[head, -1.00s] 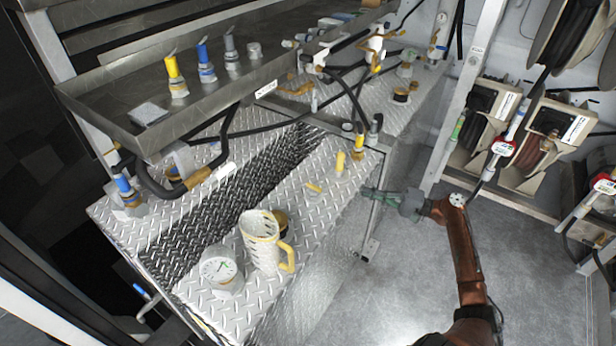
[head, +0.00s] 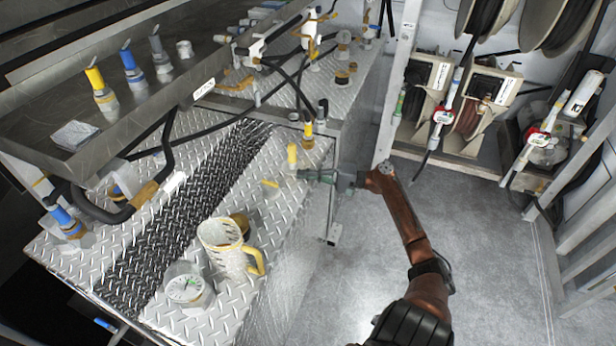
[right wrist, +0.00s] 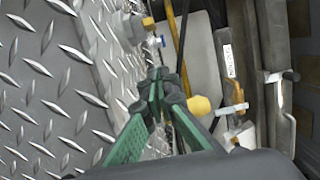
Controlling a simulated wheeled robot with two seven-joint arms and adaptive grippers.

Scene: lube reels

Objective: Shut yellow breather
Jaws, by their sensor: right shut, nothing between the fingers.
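Yellow fittings stand on the diamond-plate tank top, and I cannot tell for sure which one is the yellow breather. A yellow upright post (head: 292,155) stands near the tank's right edge, with a low yellow tab (head: 270,185) in front of it. A yellow-collared fitting (head: 308,136) stands just behind. My right gripper (head: 304,175) is shut and empty, reaching in from the right over the edge, close to the post and tab. In the right wrist view its green fingers (right wrist: 160,80) are together, with a rounded yellow end (right wrist: 199,105) beside them. My left gripper is out of view.
A metal shelf (head: 140,120) with several coloured fittings overhangs the left. Black hoses cross behind. The floor at right is clear.

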